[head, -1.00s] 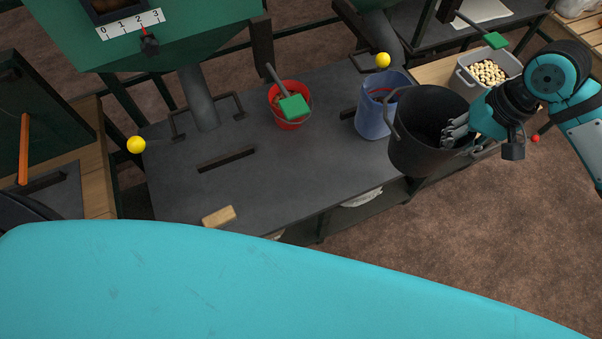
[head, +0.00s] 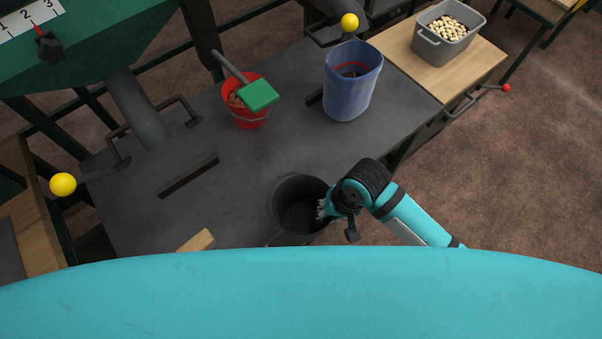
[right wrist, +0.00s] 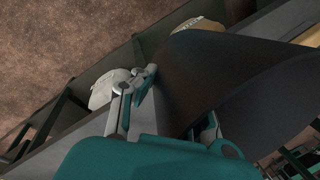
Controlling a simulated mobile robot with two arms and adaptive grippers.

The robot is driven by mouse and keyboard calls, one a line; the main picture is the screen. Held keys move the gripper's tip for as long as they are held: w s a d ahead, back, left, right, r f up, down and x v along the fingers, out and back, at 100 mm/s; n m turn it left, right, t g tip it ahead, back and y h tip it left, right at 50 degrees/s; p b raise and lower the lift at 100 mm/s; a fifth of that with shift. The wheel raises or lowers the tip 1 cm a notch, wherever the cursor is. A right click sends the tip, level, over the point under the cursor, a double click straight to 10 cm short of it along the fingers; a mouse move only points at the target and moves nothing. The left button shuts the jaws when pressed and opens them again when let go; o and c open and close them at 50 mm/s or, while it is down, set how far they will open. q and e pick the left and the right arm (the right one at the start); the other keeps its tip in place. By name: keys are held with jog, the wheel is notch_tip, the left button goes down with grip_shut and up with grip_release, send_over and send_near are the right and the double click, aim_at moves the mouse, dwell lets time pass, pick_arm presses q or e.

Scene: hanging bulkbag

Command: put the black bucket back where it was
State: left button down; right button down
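The black bucket (head: 288,186) is upright near the front edge of the dark worktable (head: 235,165) in the head view, its open top facing up and its inside looking empty. I cannot tell whether its base touches the tabletop. My right gripper (head: 322,209) is at the right side of its rim, shut on the wall. In the right wrist view, the gripper's fingers (right wrist: 170,108) sit on either side of the dark bucket wall (right wrist: 215,80). My left gripper is not in view.
A red bucket (head: 247,118) with a green scoop (head: 260,95) and a blue bucket (head: 349,90) stand farther back. A grey bin (head: 440,45) stands on the wooden surface (head: 480,65). A slot (head: 188,176) and a wooden block (head: 195,241) lie left of the black bucket.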

jog(key=w, duration=0.4)
jog(key=w+a+f, duration=0.1)
jog(key=w, duration=0.4)
jog(key=w+a, duration=0.1)
jog(key=w, duration=0.4)
jog(key=shift+w+f, duration=0.1)
jog(key=shift+f, duration=0.05)
jog(key=shift+w+f, duration=0.2)
jog(key=shift+f, duration=0.7)
jog(key=shift+w+f, duration=0.2)
jog(key=shift+f, duration=0.7)
jog(key=c, duration=1.9)
grip_release()
jog(key=shift+f, duration=0.1)
jog(key=o, duration=0.4)
jog(key=v, duration=1.2)
jog(key=shift+p, duration=0.35)
